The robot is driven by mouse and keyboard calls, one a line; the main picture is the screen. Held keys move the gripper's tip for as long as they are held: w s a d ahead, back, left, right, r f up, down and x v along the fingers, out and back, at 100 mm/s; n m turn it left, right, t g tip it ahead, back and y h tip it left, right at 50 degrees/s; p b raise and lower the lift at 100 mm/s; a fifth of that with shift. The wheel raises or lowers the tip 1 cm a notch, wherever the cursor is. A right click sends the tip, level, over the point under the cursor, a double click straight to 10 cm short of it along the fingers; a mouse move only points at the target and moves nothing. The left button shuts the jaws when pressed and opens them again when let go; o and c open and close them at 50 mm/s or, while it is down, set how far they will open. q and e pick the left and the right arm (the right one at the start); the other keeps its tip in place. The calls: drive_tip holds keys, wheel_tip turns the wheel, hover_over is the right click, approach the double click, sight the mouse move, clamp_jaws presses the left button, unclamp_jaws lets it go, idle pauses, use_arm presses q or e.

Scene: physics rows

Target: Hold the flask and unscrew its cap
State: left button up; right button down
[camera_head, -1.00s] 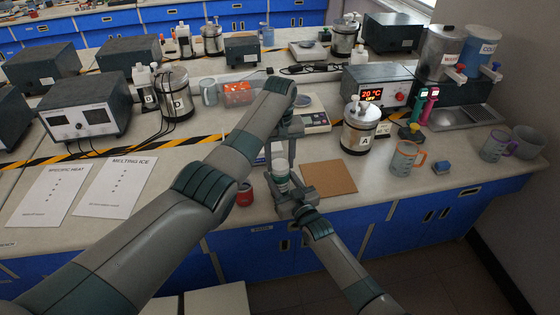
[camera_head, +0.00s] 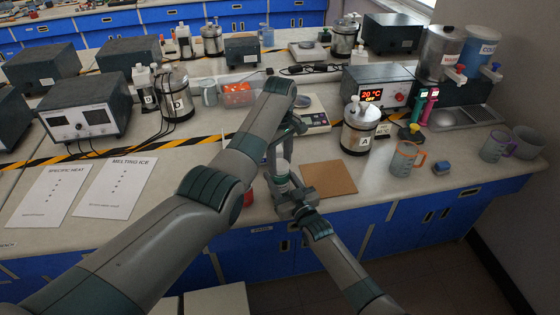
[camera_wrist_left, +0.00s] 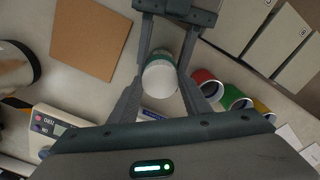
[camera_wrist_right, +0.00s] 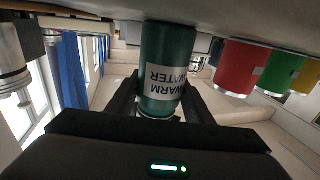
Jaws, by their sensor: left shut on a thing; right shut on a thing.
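The flask (camera_head: 282,180) is a green cylinder near the bench's front edge. In the right wrist view the flask (camera_wrist_right: 166,65) shows a white label reading WARM WATER, upside down in that picture. My right gripper (camera_head: 289,196) is shut on the flask's body from the front. The white round cap (camera_wrist_left: 160,79) lies between my left gripper's fingers in the left wrist view. My left gripper (camera_head: 280,157) comes from above and is shut on the cap, which it mostly hides in the head view. I cannot tell how far the cap is turned.
A red cup (camera_wrist_right: 244,68), a green cup (camera_wrist_right: 279,72) and a yellow cup (camera_wrist_right: 307,76) stand beside the flask. A brown board (camera_head: 329,179) lies to its right. A scale (camera_head: 314,118) stands behind, with canister A (camera_head: 358,138) and a glass mug (camera_head: 403,160) farther right.

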sight(280, 164)
use_arm(q)
drive_tip(key=shift+r, duration=0.25)
drive_tip(key=shift+r, duration=0.7)
drive_tip(key=shift+r, duration=0.2)
drive_tip(key=shift+r, duration=1.95)
use_arm(e)
drive_tip(key=c, duration=0.8)
unclamp_jaws()
